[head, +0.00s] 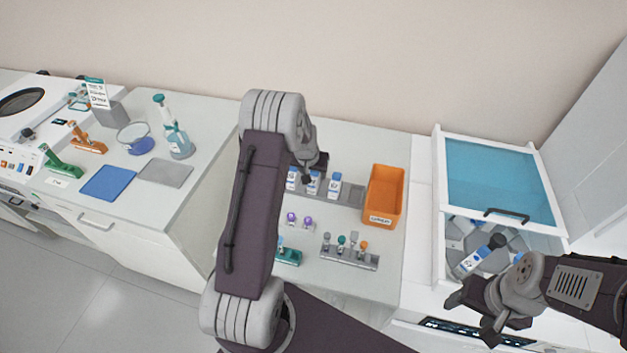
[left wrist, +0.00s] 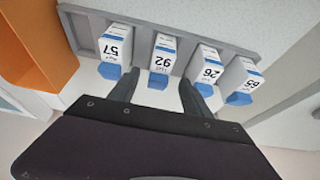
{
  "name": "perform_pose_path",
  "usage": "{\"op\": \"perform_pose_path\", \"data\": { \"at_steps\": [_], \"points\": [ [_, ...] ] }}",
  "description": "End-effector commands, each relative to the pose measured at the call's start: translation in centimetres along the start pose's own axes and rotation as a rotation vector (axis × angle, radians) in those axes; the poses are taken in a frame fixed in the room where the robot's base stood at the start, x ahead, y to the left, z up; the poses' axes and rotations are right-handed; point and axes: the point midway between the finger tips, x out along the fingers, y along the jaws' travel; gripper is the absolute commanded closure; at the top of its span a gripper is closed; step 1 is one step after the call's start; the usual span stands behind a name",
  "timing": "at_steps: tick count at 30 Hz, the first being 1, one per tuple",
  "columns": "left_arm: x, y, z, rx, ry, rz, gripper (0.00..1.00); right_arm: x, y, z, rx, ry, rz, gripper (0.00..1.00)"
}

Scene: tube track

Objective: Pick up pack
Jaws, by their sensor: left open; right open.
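Several white packs with blue ends stand in a row in a grey rack (left wrist: 85,32). In the left wrist view they read 57 (left wrist: 114,46), 92 (left wrist: 162,60), 26 (left wrist: 207,70) and 65 (left wrist: 241,78). Some packs show in the head view (head: 334,184), partly behind my left arm. My left gripper (left wrist: 158,90) is open, its fingers to either side of pack 92; I cannot tell if they touch it. It also shows in the head view (head: 308,174) over the rack. My right gripper (head: 474,314) is open and empty near the blue-lidded machine.
An orange bin (head: 385,194) stands right of the rack. A small tube rack (head: 349,258) lies in front. The blue-lidded machine (head: 497,185) is open, with a white-and-blue item (head: 468,264) inside.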

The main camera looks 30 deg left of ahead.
Motion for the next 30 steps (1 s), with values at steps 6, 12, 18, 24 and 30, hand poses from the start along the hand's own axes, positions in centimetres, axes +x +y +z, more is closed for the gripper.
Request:
{"op": "perform_pose_path", "data": {
  "at_steps": [6, 12, 18, 24, 30],
  "points": [
    [2.0, 0.0, -0.1, 0.002, 0.001, -0.001, 0.44, -0.5, 0.0, -0.1, 0.000, 0.000, 0.000, 0.38],
    [2.0, 0.0, -0.1, 0.001, 0.001, -0.001, 0.55, -0.5, 0.0, 0.0, 0.000, 0.000, 0.000, 0.38],
    [2.0, 0.0, -0.1, 0.001, 0.001, -0.001, 1.00, -0.5, 0.0, 0.0, 0.000, 0.000, 0.000, 0.38],
    [1.9, 0.0, -0.1, 0.001, 0.002, -0.001, 1.00, -0.5, 0.0, -0.1, 0.000, 0.000, 0.000, 0.38],
    [-0.3, 0.0, -1.2, 0.002, 0.009, -0.001, 1.00, 0.1, 0.0, 0.0, 0.000, 0.000, 0.000, 0.38]
  ]
}}
